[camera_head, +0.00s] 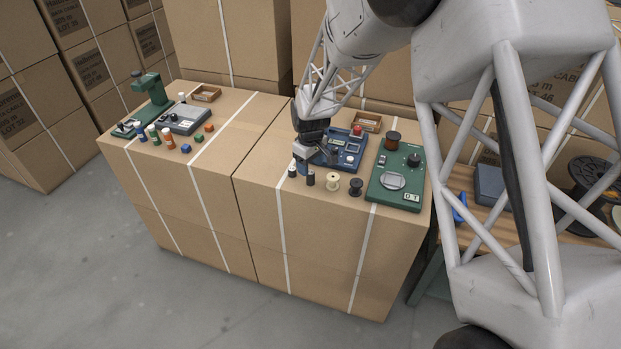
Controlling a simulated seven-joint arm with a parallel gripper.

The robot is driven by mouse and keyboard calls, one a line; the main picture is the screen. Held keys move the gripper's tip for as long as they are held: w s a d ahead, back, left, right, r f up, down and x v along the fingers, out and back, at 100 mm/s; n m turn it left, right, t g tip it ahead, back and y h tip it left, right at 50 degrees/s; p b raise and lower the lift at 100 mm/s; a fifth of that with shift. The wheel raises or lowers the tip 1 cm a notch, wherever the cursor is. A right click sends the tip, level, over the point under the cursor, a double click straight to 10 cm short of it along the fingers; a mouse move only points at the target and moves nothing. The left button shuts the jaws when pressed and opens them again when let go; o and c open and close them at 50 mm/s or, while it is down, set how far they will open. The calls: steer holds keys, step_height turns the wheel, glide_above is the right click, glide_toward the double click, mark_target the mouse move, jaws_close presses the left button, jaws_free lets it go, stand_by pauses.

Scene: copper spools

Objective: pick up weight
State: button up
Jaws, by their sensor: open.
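Two small dark cylinders stand at the front of the right-hand carton; either may be the weight, and I cannot tell which. The left dark cylinder (292,171) is just below my gripper (301,162) in the picture. The right dark cylinder (310,178) stands beside it. My gripper points down, with its fingers apart and nothing visible between them. It is small in the picture, so I cannot tell whether it touches the left cylinder. A pale spool (332,181) and a dark spool (356,187) stand further right in the same row.
A green scale-like device (399,184) with a brown spool (393,140) is at the right. A blue device (347,155) and a wooden tray (366,122) lie behind the row. The left carton holds a green press (151,91), a grey device (184,119) and several coloured pieces.

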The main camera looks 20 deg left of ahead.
mark_target(310, 172)
steer(key=shift+f, duration=2.6)
jaws_close()
